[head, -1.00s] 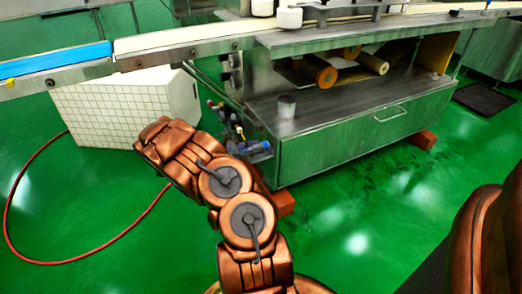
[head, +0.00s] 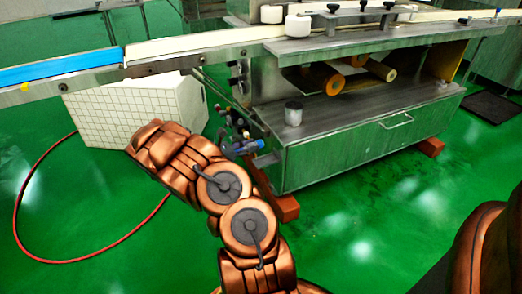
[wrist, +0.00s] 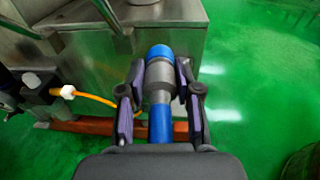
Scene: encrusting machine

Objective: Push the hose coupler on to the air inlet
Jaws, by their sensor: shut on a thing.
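In the wrist view my gripper (wrist: 160,85) has a finger on each side of the grey hose coupler (wrist: 159,97) and is shut on it. The coupler has a blue end ring (wrist: 159,52) pointing away from me and a blue tail below. In the head view a blue-and-grey piece (head: 242,148), which looks like the coupler, shows past my arm; the gripper is hidden there. The small fittings (head: 239,125) are on the machine's left end. I cannot make out the air inlet; in the wrist view it may be behind the coupler's blue ring.
The steel machine cabinet (head: 365,150) stands close beyond the coupler. In the wrist view an orange tube with a white fitting (wrist: 68,92) is at left. A white tiled box (head: 130,110) and a red hose (head: 30,180) lie left in the head view. Green floor is open at right.

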